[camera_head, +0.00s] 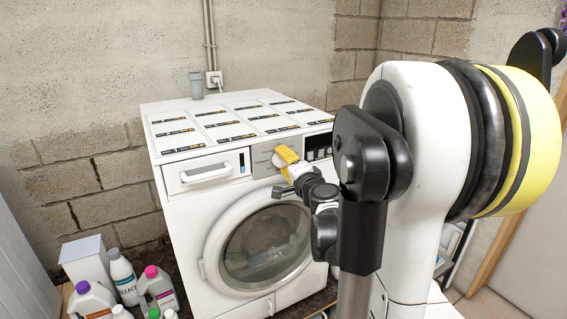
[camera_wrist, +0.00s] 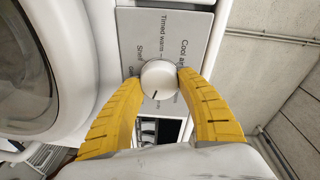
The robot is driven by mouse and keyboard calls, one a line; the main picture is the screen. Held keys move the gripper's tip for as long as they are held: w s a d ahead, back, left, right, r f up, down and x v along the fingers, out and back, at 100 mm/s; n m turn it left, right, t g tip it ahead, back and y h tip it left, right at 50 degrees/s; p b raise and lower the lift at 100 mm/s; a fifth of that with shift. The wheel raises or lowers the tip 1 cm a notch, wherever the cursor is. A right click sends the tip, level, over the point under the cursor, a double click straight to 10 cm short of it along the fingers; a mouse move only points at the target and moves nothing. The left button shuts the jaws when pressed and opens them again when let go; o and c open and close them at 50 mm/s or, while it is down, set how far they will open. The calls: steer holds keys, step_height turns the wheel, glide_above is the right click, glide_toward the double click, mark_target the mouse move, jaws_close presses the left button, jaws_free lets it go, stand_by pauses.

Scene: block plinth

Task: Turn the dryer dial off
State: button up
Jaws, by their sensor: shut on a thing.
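The dryer (camera_head: 205,215) is a white front-loading machine with a round glass door. Its dial (camera_wrist: 159,80) is a round white knob with a short dark mark pointing to the lower left in the wrist view. The dial sits on a grey panel (camera_wrist: 150,30) with printed words, including "Timed warm" and "Cool"; some letters are covered. My gripper (camera_wrist: 158,78) has yellow fingers, one on each side of the dial, shut on it. In the head view my gripper (camera_head: 285,160) is at the dryer's control panel and covers most of the dial.
Several bottles (camera_head: 122,275) and a white box (camera_head: 84,260) stand on the floor left of the dryer. A drawer with a handle (camera_head: 206,173) is left of the panel. A wall outlet (camera_head: 214,79) is behind.

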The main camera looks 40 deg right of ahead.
steer(key=n, duration=0.2)
steer(key=n+b, duration=0.1)
steer(key=n, duration=0.2)
steer(key=shift+t+h, duration=0.3)
steer(key=n+t+b, duration=0.1)
steer(key=n, duration=0.5)
steer(key=n+y+b, duration=0.1)
steer(key=n, duration=0.5)
steer(key=shift+a+t, duration=0.1)
steer(key=shift+t, duration=0.3)
steer(key=n+y, duration=0.1)
steer(key=n, duration=0.5)
steer(key=shift+n, duration=0.4)
steer(key=shift+c, duration=0.2)
steer(key=o, duration=1.2)
steer(key=shift+w+a, duration=0.1)
